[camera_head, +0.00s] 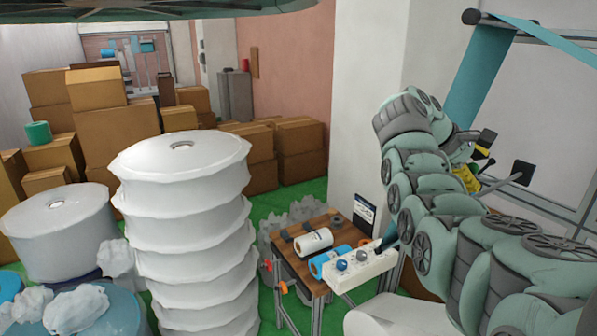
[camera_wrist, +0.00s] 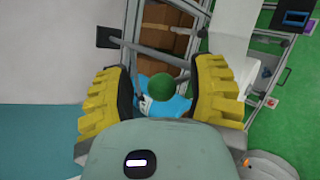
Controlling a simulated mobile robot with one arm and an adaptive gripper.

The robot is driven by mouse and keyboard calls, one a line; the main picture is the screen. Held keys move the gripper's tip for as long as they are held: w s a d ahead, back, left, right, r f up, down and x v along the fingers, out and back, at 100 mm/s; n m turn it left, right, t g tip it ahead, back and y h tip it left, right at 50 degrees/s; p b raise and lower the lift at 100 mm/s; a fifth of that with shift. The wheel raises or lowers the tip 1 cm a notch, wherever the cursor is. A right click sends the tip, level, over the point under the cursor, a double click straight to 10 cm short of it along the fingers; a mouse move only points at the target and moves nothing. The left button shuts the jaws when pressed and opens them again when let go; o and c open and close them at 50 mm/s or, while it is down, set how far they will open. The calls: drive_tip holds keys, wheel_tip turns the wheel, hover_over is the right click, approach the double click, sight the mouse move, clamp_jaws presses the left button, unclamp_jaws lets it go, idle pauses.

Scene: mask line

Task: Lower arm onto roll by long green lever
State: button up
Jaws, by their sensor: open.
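In the wrist view a round green knob (camera_wrist: 184,87), probably the end of the green lever seen end-on, shows between the two yellow, black-edged fingers of my gripper (camera_wrist: 165,82). The fingers stand wide apart, one on each side of it; I cannot tell whether either touches it. Just behind the knob is a blue piece with a white label (camera_wrist: 160,107), partly hidden by it. In the head view my gripper (camera_head: 476,165) is mostly hidden behind my arm, close to the machine's bars. I cannot make out the lever or the roll there.
A black square plate on a bar (camera_head: 523,172) sits close to my gripper. A sheet of blue-green film (camera_head: 482,75) hangs at the upper right. Tall white rolls (camera_head: 183,210) and cardboard boxes stand left.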

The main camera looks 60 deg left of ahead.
drive_tip(key=shift+s+a, duration=0.1)
drive_tip(key=v, duration=1.1)
drive_tip(key=shift+s+r, duration=0.25)
drive_tip(key=shift+r, duration=0.05)
drive_tip(key=shift+a, duration=0.1)
